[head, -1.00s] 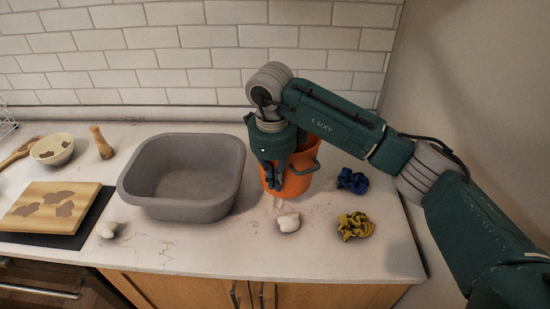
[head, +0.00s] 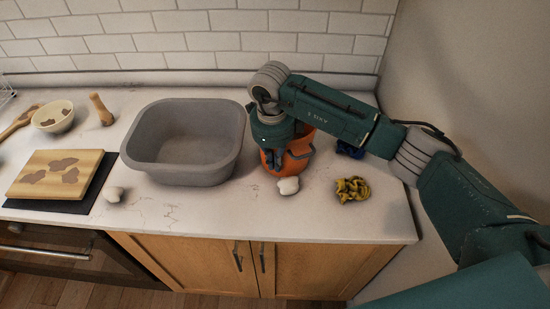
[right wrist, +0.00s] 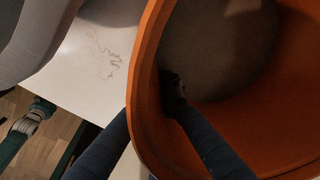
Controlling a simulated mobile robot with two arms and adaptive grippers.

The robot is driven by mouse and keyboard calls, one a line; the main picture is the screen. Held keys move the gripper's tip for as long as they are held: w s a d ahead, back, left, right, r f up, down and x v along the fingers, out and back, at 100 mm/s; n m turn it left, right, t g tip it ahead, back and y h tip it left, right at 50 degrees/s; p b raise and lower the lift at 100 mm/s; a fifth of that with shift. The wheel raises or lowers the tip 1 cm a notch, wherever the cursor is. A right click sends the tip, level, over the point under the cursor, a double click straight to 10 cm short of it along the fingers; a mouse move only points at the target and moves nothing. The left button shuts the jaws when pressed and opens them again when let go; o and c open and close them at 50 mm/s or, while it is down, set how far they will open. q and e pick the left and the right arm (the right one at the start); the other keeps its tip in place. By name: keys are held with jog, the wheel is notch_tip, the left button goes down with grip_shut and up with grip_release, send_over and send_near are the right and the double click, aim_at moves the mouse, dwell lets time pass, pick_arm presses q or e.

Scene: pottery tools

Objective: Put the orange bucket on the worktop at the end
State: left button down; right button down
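The orange bucket (head: 285,160) is upright at the right part of the pale worktop (head: 230,212), right of the grey basin. Whether its base touches the worktop cannot be told. My right gripper (head: 274,165) is at the bucket's left side and partly hides it. In the right wrist view the bucket (right wrist: 290,110) fills the right half. The right gripper (right wrist: 150,103) has one finger outside the wall and one inside, pinching the rim. My left gripper is not in view.
The grey basin (head: 187,165) stands close left of the bucket. A white lump (head: 288,186) lies just in front of it, a yellow cloth (head: 352,189) to the right, and a blue cloth (head: 350,150) behind my arm. Bare worktop lies in front of the basin.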

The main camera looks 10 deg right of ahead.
jog(key=c, duration=2)
grip_release()
jog(key=shift+o, duration=0.3)
jog(key=shift+s+r, duration=0.1)
jog(key=shift+s, duration=0.05)
jog(key=shift+r, duration=0.25)
notch_tip(320, 180, up, 11)
jog(key=b, duration=0.4)
jog(key=shift+s+a+r+b, duration=0.2)
jog(key=shift+s+a+b, duration=0.1)
jog(key=shift+s, duration=0.05)
